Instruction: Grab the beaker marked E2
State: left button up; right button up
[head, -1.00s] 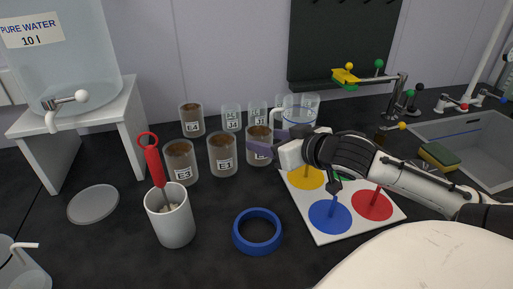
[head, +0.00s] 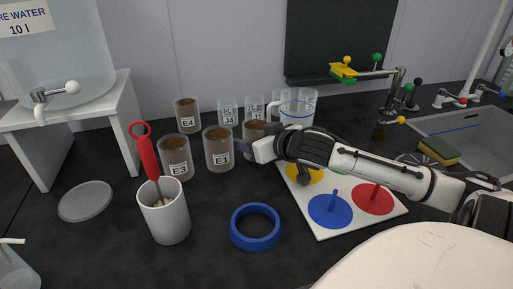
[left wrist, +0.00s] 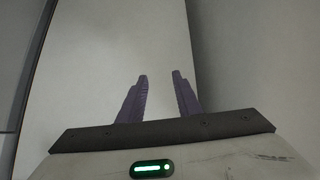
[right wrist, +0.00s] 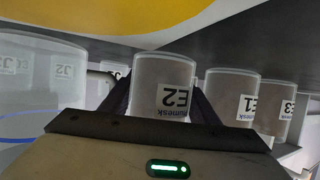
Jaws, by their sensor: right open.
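The beaker marked E2 (right wrist: 165,75) holds brown material. It stands between the fingers of my right gripper (right wrist: 160,98) in the right wrist view, and its label appears upside down. The fingers are open, one on each side of it; I cannot tell whether they touch it. In the head view the E2 beaker (head: 256,127) is partly hidden behind my right gripper (head: 240,147), which comes in from the right. My left gripper (left wrist: 160,74) is open and empty in the left wrist view, with its fingers pointing at a plain pale surface.
Beaker E1 (head: 218,148) stands close left of E2, with E3 (head: 177,157) and E4 (head: 187,115) beyond. A clear jug (head: 297,114) and several J beakers stand behind. A blue ring (head: 255,228) and a white cup (head: 166,214) are in front.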

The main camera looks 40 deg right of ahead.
jog(key=c, duration=0.7)
